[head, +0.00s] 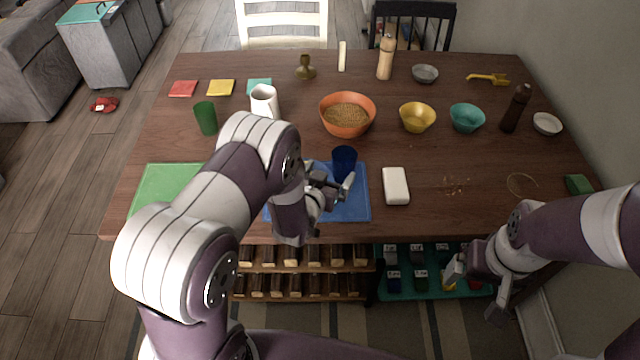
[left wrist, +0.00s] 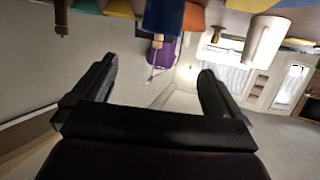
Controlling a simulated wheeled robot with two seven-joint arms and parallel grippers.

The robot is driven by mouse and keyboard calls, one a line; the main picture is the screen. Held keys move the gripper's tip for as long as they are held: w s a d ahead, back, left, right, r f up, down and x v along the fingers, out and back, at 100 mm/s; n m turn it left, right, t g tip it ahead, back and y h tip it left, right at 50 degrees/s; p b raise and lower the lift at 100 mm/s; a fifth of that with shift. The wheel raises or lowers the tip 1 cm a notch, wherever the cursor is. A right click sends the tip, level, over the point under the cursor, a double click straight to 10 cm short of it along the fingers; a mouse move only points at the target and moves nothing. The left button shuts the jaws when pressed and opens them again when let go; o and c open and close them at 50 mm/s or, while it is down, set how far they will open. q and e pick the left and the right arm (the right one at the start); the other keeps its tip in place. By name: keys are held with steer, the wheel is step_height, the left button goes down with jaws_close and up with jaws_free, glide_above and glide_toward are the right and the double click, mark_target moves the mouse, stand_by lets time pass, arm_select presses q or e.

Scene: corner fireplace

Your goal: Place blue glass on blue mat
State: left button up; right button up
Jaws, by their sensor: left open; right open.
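The dark blue glass (head: 344,160) stands upright at the back part of the blue mat (head: 350,206), near the middle of the table; its base is partly hidden by my gripper. My left gripper (head: 335,179) is open just in front of the glass, low over the mat. In the left wrist view, the glass (left wrist: 163,14) shows upside down beyond and between the open fingers (left wrist: 155,80), with nothing held. My right gripper (head: 474,286) is open and empty in front of the table's front edge, at the right.
A white block (head: 396,186) lies right of the mat. A green mat (head: 165,183) lies at the left. Shelves (head: 300,270) sit below the table.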

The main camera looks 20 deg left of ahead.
arm_select(q)
steer(key=s+a+r+g, duration=0.1)
steer(key=s+r+g, duration=0.2)
steer(key=s, duration=0.4)
steer(key=s+a+r+g+y, duration=0.1)
steer(key=s+a+r+g, duration=0.1)
steer(key=s+g, duration=0.3)
steer(key=s+a+r+n+g, duration=0.1)
steer(key=s+r+g, duration=0.3)
steer(key=s, duration=0.6)
steer(key=shift+s+a+r+g+y, duration=0.2)
steer(key=shift+s+a+g+y, duration=0.15)
steer(key=shift+a+g+y, duration=0.05)
